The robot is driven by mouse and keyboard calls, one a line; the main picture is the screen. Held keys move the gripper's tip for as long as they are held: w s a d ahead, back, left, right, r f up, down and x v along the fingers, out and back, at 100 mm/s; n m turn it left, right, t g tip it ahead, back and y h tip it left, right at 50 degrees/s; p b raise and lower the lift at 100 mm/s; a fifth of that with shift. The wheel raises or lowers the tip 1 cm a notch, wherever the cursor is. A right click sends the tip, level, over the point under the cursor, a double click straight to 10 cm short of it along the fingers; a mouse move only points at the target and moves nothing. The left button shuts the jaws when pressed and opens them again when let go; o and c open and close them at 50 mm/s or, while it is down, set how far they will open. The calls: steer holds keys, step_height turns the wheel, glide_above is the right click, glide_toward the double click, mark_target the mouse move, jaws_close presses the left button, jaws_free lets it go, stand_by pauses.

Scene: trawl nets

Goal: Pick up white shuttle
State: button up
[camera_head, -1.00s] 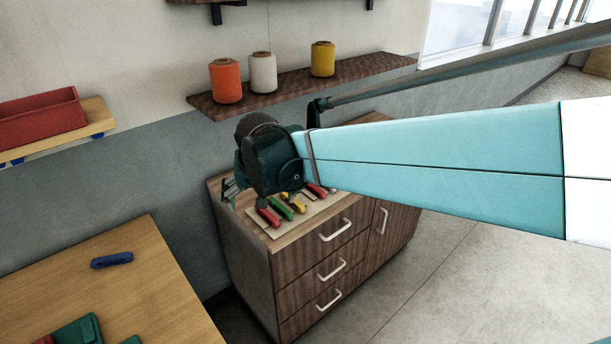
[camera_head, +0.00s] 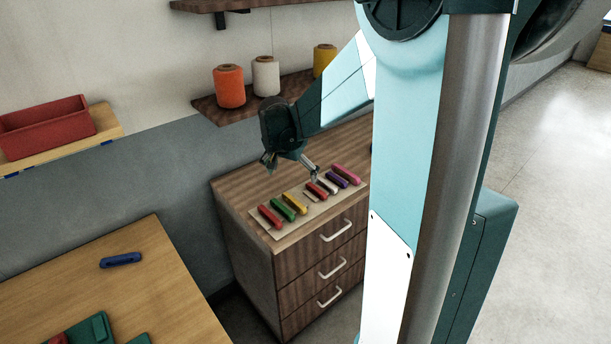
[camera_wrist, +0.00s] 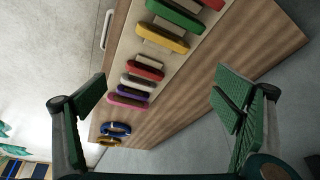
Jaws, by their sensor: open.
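The white shuttle (camera_wrist: 138,83) lies in a row of coloured shuttles, between a red shuttle (camera_wrist: 145,69) and a purple one (camera_wrist: 131,93) in the wrist view. In the head view the white shuttle (camera_head: 327,187) is small and partly hidden among its neighbours. The row rests on a pale mat (camera_head: 262,229) on top of a wooden drawer cabinet (camera_head: 235,187). My gripper (camera_head: 291,168) is above the cabinet top, over the back side of the row. In the wrist view my gripper (camera_wrist: 163,95) is open and empty, its green-padded fingers wide apart, with the white shuttle between them and farther off.
Green (camera_wrist: 175,14) and yellow (camera_wrist: 162,37) shuttles lie in the same row. Blue (camera_wrist: 115,129) and yellow (camera_wrist: 108,142) ring-like items lie near the cabinet's end. A shelf with thread spools (camera_head: 229,86) is above the cabinet. A wooden table (camera_head: 165,290) stands at left.

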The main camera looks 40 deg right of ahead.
mark_target(326, 183)
steer(key=w+d+f+m+p, duration=0.1)
steer(key=d+f, duration=0.1)
steer(key=d, duration=0.3)
steer(key=d+f+m+g+p, duration=0.1)
steer(key=d+f+m, duration=0.1)
steer(key=d, duration=0.3)
steer(key=w+d+f+m+g+p, duration=0.1)
steer(key=d+f+m, duration=0.1)
steer(key=d+f, duration=0.2)
steer(key=shift+w+d+f+h+p, duration=0.1)
steer(key=shift+w+d+h+p, duration=0.1)
steer(key=shift+d, duration=0.35)
steer(key=shift+w+d+f+h+p, duration=0.1)
steer(key=shift+w+d, duration=0.05)
steer(key=shift+d, duration=0.35)
steer(key=shift+x, duration=1.3)
steer(key=shift+f, duration=0.1)
steer(key=shift+x, duration=2.5)
steer(key=c, duration=0.9)
